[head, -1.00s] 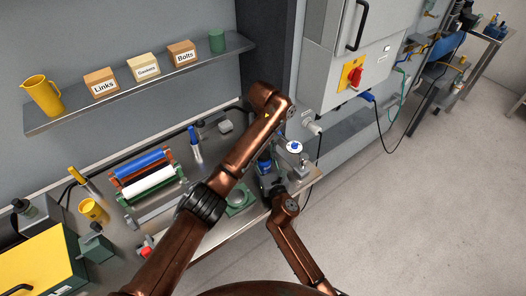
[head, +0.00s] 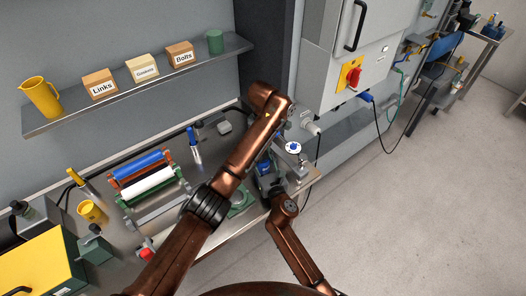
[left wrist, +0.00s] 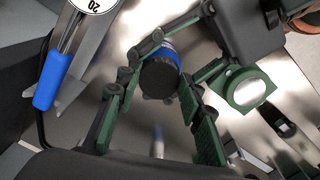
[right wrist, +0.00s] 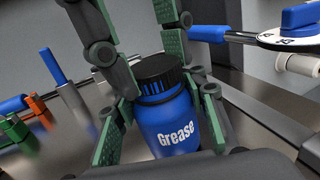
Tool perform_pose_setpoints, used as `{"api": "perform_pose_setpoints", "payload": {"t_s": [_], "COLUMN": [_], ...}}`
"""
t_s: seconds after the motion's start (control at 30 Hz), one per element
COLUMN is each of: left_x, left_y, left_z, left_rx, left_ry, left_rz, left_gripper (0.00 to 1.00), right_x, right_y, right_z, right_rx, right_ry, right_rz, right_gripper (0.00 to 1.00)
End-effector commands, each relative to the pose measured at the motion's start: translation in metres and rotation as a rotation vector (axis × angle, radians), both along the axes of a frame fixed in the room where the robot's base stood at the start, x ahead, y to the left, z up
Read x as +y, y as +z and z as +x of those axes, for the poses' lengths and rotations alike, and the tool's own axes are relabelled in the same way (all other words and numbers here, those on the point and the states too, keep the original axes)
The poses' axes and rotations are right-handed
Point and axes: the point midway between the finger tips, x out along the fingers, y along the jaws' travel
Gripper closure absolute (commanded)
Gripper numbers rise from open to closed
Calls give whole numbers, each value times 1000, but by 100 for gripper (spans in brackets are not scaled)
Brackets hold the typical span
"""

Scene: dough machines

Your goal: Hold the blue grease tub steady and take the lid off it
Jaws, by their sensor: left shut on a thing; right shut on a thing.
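The blue grease tub (right wrist: 172,125), with white "Grease" lettering, stands upright between the fingers of my right gripper (right wrist: 162,125) in the right wrist view. Its black ribbed lid (right wrist: 160,72) sits at the tub's top, with a blue neck band below it. I cannot tell whether the lid is loosened. My left gripper (left wrist: 160,85) comes from above and is shut around the lid (left wrist: 160,78) in the left wrist view. In the head view, my left gripper (head: 269,172) and arm hide most of the tub.
Blue and white rollers (head: 148,172) stand further left. The bench's right edge is close by.

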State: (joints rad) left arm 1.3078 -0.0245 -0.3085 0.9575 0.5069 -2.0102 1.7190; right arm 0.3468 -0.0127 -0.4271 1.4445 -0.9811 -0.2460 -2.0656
Motion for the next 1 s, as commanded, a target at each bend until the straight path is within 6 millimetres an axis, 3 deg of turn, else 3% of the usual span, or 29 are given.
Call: {"api": "perform_pose_setpoints", "payload": {"t_s": [0.6, 1.0], "left_x": [0, 0], "left_y": [21, 23], "left_z": [4, 0], "left_rx": [-17, -2], "left_ry": [0, -1], "left_rz": [-3, 0], "left_gripper": [94, 94], "right_x": [0, 0], "right_y": [-2, 1], "right_z": [-1, 0], "right_rx": [3, -1], "right_ry": [1, 1], "right_rz": [-1, 0], "right_gripper": [100, 100]}}
